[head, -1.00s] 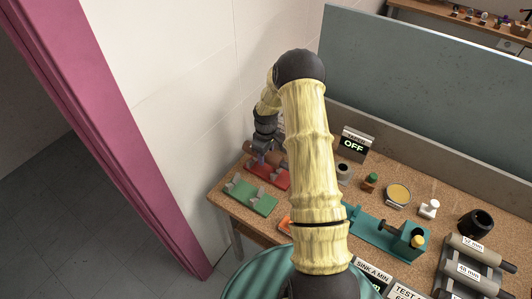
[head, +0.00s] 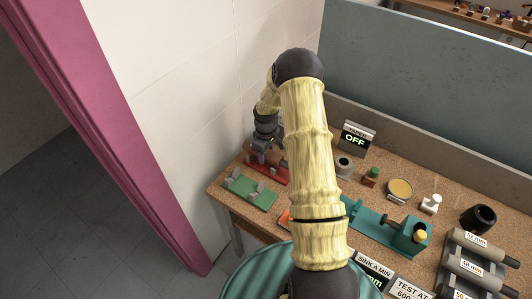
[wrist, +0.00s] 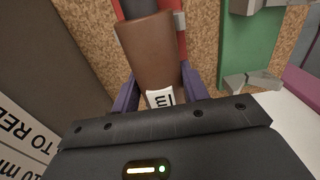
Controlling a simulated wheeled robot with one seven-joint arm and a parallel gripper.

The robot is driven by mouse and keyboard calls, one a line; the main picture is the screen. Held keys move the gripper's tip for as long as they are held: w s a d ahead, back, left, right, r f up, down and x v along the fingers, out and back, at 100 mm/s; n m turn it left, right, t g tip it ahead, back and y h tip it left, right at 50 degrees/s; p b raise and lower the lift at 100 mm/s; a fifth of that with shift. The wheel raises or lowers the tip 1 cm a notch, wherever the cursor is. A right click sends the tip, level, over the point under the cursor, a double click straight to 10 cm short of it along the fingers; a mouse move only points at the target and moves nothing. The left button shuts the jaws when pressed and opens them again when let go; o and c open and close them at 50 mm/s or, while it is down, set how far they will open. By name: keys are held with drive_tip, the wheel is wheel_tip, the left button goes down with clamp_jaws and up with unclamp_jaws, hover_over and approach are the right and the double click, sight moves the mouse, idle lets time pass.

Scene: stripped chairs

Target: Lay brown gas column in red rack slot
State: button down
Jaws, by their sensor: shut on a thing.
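In the wrist view, my gripper (wrist: 158,90) has its purple fingers shut on either side of the brown gas column (wrist: 149,50), which has a dark far end and a white label near the fingers. The red rack (wrist: 181,48) shows beneath and beside the column, with a grey bracket at its right. In the head view, my gripper (head: 262,156) is low over the red rack (head: 278,176) at the table's back left corner. My arm and gripper hide most of the column there. I cannot tell whether the column touches the slot.
A green rack (head: 249,193) with grey brackets stands close in front of the red one. The wall is just left of the table. A teal fixture (head: 372,226), small jars and an OFF sign (head: 355,140) stand to the right.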

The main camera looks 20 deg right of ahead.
drive_tip(key=shift+f, duration=0.4)
drive_tip(key=c, duration=0.7)
unclamp_jaws()
drive_tip(key=shift+o, duration=0.2)
drive_tip(key=shift+b, duration=0.3)
wheel_tip(320, 180, up, 17)
drive_tip(key=b, duration=0.2)
drive_tip(key=shift+r+b, duration=0.2)
drive_tip(key=shift+b, duration=0.1)
drive_tip(key=s+a+r+m+t, duration=0.1)
drive_tip(key=s+a+m, duration=0.2)
drive_tip(key=s+a, duration=0.3)
drive_tip(key=s+a+r+m+t, duration=0.1)
drive_tip(key=s+a, duration=0.4)
drive_tip(key=s, duration=1.2)
drive_tip(key=r+m, duration=0.1)
drive_tip(key=m, duration=0.1)
drive_tip(key=shift+a+r+m+t, duration=0.3)
drive_tip(key=shift+a+m, duration=0.1)
